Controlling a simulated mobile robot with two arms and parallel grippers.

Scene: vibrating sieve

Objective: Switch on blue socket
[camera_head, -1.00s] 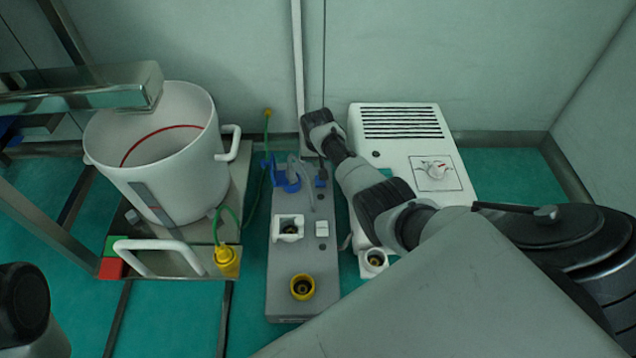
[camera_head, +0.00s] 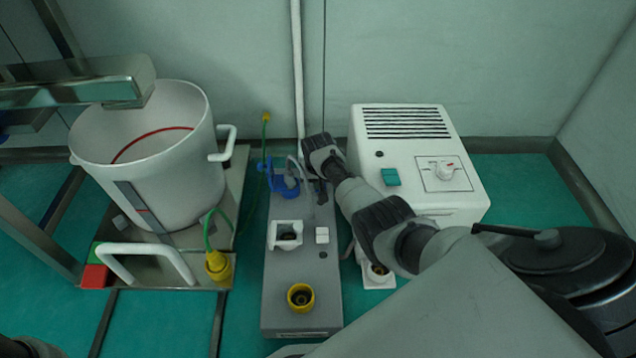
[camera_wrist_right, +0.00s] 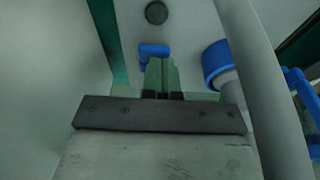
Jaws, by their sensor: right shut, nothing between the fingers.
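The blue socket (camera_head: 285,186) is on the far part of a long grey panel (camera_head: 272,310), with a grey cable running by it. In the right wrist view a blue ring of the socket (camera_wrist_right: 213,62) shows right of the fingertips, and a small blue switch (camera_wrist_right: 153,51) lies just beyond them. My right gripper (camera_head: 319,192) is over the far right part of the panel, right of the socket; its fingers (camera_wrist_right: 161,72) are shut and empty. I cannot tell whether they touch the switch, which is hidden in the head view. My left gripper is out of view.
The panel also has a white socket (camera_head: 286,235), a white switch (camera_head: 322,236) and a yellow socket (camera_head: 301,297). A white box (camera_head: 400,150) with a dial and teal switch stands at right. A white bucket (camera_head: 150,150) and yellow plug (camera_head: 218,265) are at left.

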